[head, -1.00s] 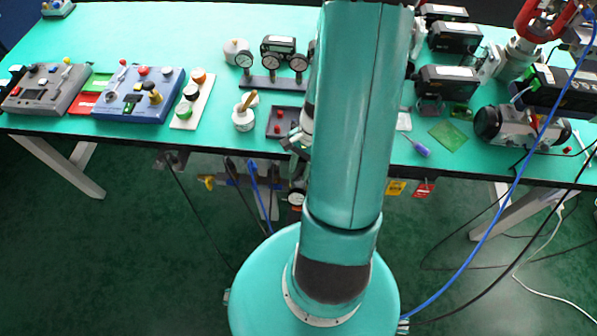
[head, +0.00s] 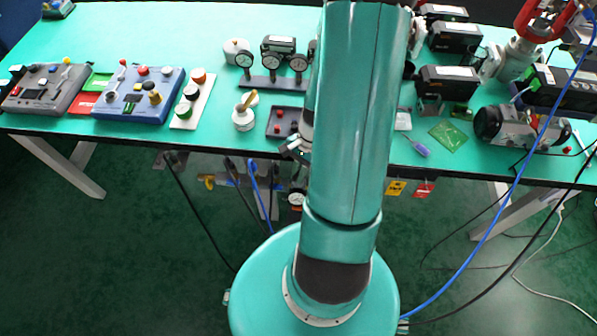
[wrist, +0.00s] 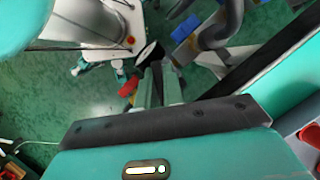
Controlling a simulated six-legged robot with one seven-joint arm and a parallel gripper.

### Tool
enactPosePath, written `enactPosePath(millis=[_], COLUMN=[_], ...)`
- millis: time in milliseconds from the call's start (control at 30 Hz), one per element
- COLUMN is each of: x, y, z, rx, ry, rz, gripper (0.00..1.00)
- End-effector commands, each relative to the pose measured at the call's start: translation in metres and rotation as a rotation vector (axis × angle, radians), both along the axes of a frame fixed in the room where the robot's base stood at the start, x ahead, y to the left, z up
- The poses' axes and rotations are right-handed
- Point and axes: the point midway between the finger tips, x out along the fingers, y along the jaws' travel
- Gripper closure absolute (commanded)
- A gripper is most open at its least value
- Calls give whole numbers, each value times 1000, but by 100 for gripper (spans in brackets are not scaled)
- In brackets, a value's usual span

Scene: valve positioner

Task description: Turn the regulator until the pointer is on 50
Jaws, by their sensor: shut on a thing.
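The regulator's round gauge (head: 296,198) hangs under the front edge of the table in the head view, beside my arm. Its white face is too small to read the pointer. In the wrist view a gauge (wrist: 147,53) with a dark rim shows at a steep slant just beyond my fingers, and its pointer cannot be read. My gripper (wrist: 160,68) reaches toward the regulator, with its two fingers close together and shut on it. The part between the fingertips is mostly hidden. In the head view my arm hides my fingers.
The green table (head: 180,30) carries control boxes, a gauge stand (head: 272,83) and a small dark tray (head: 275,124) near its front edge. A red part (wrist: 128,87) lies close left of my fingers. Grey piping (wrist: 218,28) is at right. Yellow and red tags (head: 396,187) hang below the table.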

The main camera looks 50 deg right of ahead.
Motion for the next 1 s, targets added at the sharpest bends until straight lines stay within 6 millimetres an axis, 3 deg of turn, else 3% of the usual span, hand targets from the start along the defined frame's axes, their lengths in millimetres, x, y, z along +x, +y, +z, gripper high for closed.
enactPosePath(millis=[700, 1000], x=[0, 0], y=[0, 0], z=[1, 1], rx=[0, 1], ry=[0, -1], rz=[-419, -496], gripper=[100, 100])
